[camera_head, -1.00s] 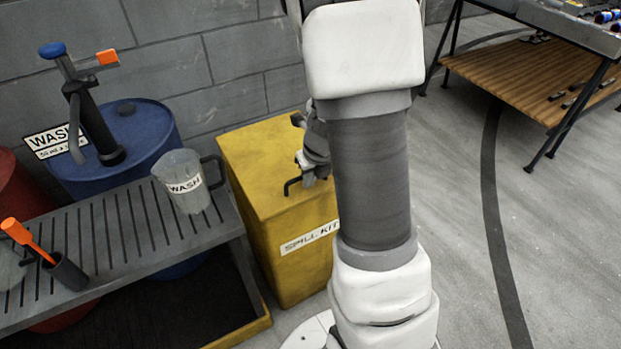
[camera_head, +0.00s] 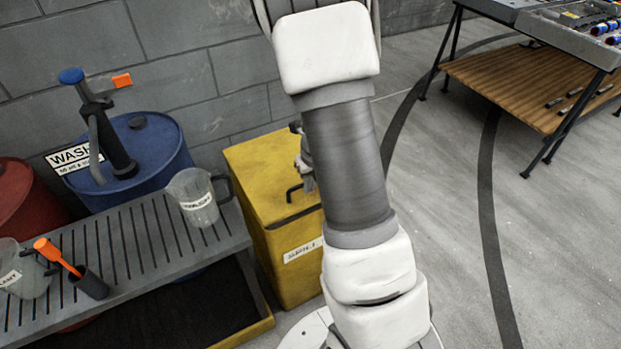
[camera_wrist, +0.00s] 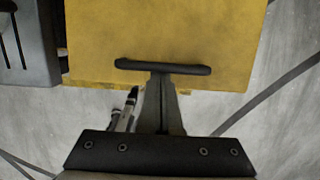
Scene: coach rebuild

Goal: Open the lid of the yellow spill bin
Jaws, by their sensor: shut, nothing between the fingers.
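The yellow spill bin (camera_head: 260,180) stands beside the slatted bench, with a white label on its front. Its lid lies flat and closed. A dark bar handle (camera_head: 292,191) sits near the lid's front edge, partly behind my arm. In the wrist view the yellow lid (camera_wrist: 165,30) fills the top, and the handle (camera_wrist: 165,67) runs across it. My gripper (camera_wrist: 161,80) is shut and empty, its fingertips right at the middle of the handle. I cannot tell whether they touch it. In the head view my gripper (camera_head: 306,165) is mostly hidden behind my arm.
A grey slatted bench (camera_head: 128,245) stands left of the bin, with a jug (camera_head: 195,200) near the bin. A blue drum (camera_head: 145,160) with a pump is behind the bench. A block wall is behind the bin. Open floor (camera_head: 440,200) lies to the right.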

